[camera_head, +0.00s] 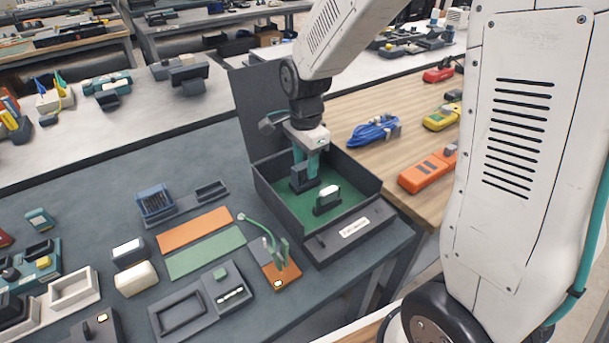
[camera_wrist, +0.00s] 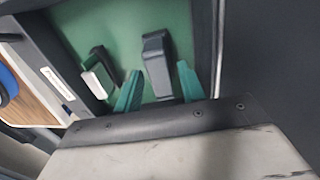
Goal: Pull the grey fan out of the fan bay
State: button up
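An open dark box (camera_head: 278,205) with a green floor stands at the right end of the grey bench; I take it for the fan bay. A dark grey block (camera_head: 300,180), likely the grey fan, stands upright inside it. My gripper (camera_head: 312,166) reaches down into the box from above. In the wrist view its two teal fingers (camera_wrist: 160,72) lie either side of the grey block (camera_wrist: 156,60). Narrow gaps show beside the block, so the gripper looks open around it. The block's lower end is partly hidden in the head view.
A black holder with a white-faced piece (camera_head: 326,199) stands close by in the box. The box's raised lid (camera_head: 255,105) and its walls surround my gripper. Orange (camera_head: 194,229) and green mats lie to the left. A wooden table with an orange device (camera_head: 428,170) is at right.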

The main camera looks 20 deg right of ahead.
aim_at(305, 164)
grip_shut()
jog(key=shift+r, duration=0.7)
dwell(0.9)
jog(key=shift+r, duration=1.5)
